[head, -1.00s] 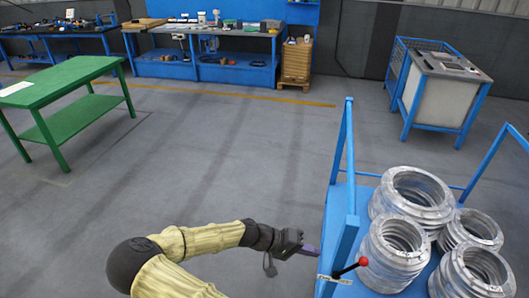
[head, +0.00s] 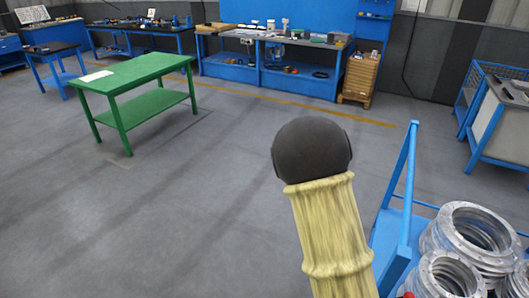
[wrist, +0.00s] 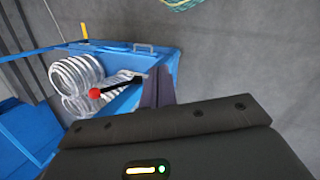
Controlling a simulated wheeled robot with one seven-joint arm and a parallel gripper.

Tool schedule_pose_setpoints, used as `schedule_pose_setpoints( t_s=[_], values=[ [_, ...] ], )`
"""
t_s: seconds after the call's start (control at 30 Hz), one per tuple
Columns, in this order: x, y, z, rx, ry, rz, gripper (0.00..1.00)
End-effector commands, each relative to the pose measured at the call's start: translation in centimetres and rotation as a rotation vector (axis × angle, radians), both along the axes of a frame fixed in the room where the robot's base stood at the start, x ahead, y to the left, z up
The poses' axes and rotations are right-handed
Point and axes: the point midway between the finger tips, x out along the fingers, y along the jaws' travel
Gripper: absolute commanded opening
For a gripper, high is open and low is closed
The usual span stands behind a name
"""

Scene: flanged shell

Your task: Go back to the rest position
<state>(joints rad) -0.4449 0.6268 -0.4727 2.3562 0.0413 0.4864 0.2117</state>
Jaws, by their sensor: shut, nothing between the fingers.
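My gripper (wrist: 158,92) shows in the wrist view with its dark fingers together and nothing between them. It is not seen in the head view, where only my arm's yellow sleeve and black joint rise at the lower middle. In the wrist view, a blue cart (wrist: 150,57) carrying grey ringed flanged shells (wrist: 78,78) lies beyond the fingers. A lever with a red ball (wrist: 94,93) appears just left of the fingers. Whether they touch cannot be told, but the cart looks farther off.
In the head view, the cart's blue rail (head: 407,185) and several flanged shells (head: 470,235) are close at the lower right, beside my arm. A green table (head: 133,72) stands at the left. Blue workbenches (head: 225,69) line the back. The middle floor is clear.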

Motion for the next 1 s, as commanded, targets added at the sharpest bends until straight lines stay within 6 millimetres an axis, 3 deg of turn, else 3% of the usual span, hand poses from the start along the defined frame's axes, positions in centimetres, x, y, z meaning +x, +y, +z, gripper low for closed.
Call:
schedule_pose_setpoints(
  t_s=[0.3, 0.6, 0.73, 1.0],
  values=[
    [0.3, 2.2, 6.1, 0.206, -0.2, 0.098, 0.0],
    [-0.2, 2.9, 12.1, 0.264, -0.413, 0.226, 0.0],
    [-0.4, 3.1, 13.2, 0.261, -0.456, 0.262, 0.0],
    [-0.4, 3.1, 13.4, 0.261, -0.461, 0.268, 0.0]
  ],
)
